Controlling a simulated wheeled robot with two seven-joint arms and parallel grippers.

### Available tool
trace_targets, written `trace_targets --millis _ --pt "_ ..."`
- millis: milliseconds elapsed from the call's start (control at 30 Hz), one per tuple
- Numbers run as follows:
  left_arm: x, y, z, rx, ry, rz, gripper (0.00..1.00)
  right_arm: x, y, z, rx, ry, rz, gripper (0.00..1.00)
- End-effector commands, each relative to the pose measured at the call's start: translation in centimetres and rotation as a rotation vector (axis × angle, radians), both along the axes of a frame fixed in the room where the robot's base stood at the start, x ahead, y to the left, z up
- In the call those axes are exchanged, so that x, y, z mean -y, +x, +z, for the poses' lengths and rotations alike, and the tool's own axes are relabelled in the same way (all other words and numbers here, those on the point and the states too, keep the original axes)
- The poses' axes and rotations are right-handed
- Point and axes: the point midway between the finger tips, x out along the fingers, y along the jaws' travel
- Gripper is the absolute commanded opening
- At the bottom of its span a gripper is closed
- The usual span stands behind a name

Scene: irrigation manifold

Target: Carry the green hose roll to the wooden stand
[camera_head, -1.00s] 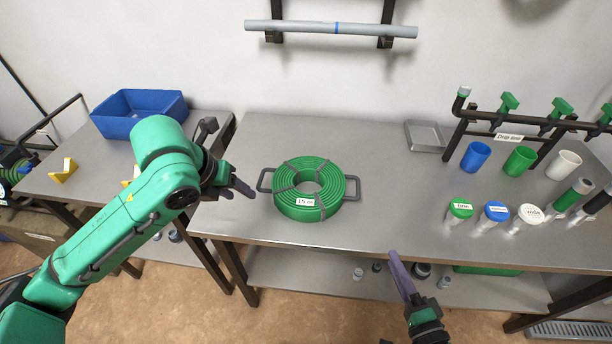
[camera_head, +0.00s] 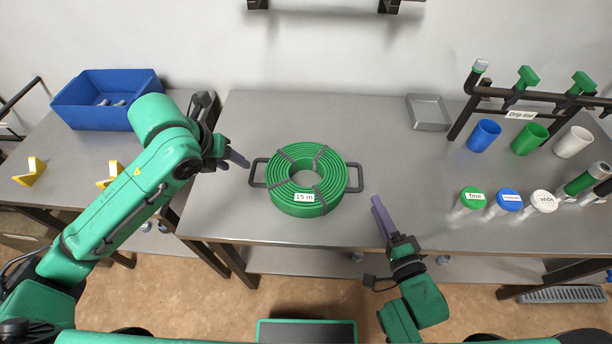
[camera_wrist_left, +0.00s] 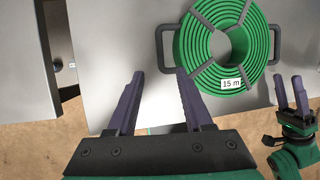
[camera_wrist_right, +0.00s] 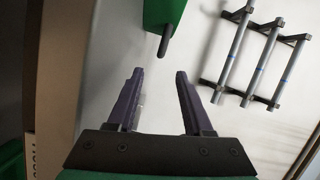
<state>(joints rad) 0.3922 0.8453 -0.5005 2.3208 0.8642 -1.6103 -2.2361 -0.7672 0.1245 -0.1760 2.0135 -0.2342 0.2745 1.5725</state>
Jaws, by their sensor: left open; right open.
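The green hose roll (camera_head: 284,192), labelled 15 m, lies flat on the metal table with a grey handle on each side. It also shows in the left wrist view (camera_wrist_left: 194,70). My left gripper (camera_head: 237,160) is open and empty, just left of the left handle (camera_head: 257,173); in its wrist view the handle (camera_wrist_left: 163,48) lies beyond the fingertips. My right gripper (camera_head: 378,206) is open and empty, to the right of and nearer than the right handle (camera_head: 358,178). Neither gripper visibly touches the roll. I see no wooden stand in these views.
A grey tray (camera_head: 428,113), a dark pipe manifold (camera_head: 540,93) with cups and several labelled lidded jars (camera_head: 508,200) occupy the right of the table. A blue bin (camera_head: 107,101) and yellow brackets (camera_head: 30,172) sit on the left table. The table behind the roll is clear.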

Motion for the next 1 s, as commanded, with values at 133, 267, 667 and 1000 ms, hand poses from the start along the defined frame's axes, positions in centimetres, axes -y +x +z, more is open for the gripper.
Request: trace_targets --millis 133,267,667,1000 --pt "0.6 1.1 -2.8 -0.003 -0.002 0.001 0.51 -0.8 3.0 -0.1 0.003 0.0 -0.001 0.51" --pt "1.2 2.0 -5.2 -0.003 -0.001 0.0 0.51 -1.6 5.5 -0.2 0.003 0.0 0.0 0.51" --pt "2.2 4.1 -9.9 0.001 0.001 0.001 0.51 -3.0 10.6 -0.7 -0.001 0.001 0.0 0.51" --pt "2.2 4.1 -10.0 0.001 0.001 0.001 0.16 -3.0 10.6 -0.7 -0.001 0.001 0.0 0.17"
